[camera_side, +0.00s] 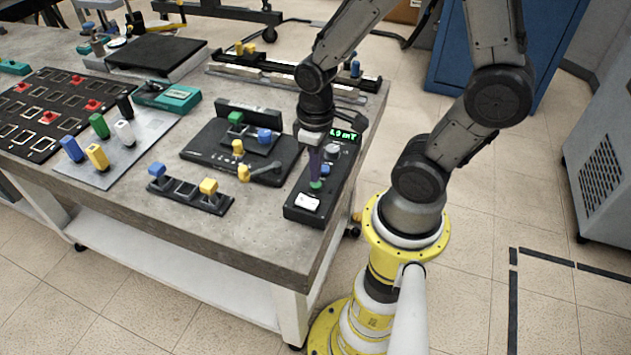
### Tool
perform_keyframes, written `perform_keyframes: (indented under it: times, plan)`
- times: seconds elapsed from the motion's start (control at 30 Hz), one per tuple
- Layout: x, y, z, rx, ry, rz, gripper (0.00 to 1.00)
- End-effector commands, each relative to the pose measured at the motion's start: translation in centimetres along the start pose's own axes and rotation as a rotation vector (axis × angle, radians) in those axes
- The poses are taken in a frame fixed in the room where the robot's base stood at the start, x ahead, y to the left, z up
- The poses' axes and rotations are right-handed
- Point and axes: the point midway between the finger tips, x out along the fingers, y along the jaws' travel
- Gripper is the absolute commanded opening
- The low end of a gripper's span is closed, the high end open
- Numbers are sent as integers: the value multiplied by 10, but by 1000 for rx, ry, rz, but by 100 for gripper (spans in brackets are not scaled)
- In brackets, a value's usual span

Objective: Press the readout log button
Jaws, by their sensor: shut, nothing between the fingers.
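The readout (295,212) is a long black box at the right edge of the table, with a lit green display (346,136) at its far end.
Left of the readout is a black fixture (210,155) with green, blue and yellow parts. A black rack (185,190) with blue and yellow blocks lies in front. A grey plate (130,150) with several coloured blocks is farther left. The table's front right corner is bare.

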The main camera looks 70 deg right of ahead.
Motion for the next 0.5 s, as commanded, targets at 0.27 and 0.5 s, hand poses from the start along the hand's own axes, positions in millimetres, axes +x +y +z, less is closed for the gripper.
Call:
perform_keyframes:
  times: [0.27,0.5]
  plan:
    - [8,0,0,0,-1,0,0]
    - [15,0,0,0,-2,0,0]
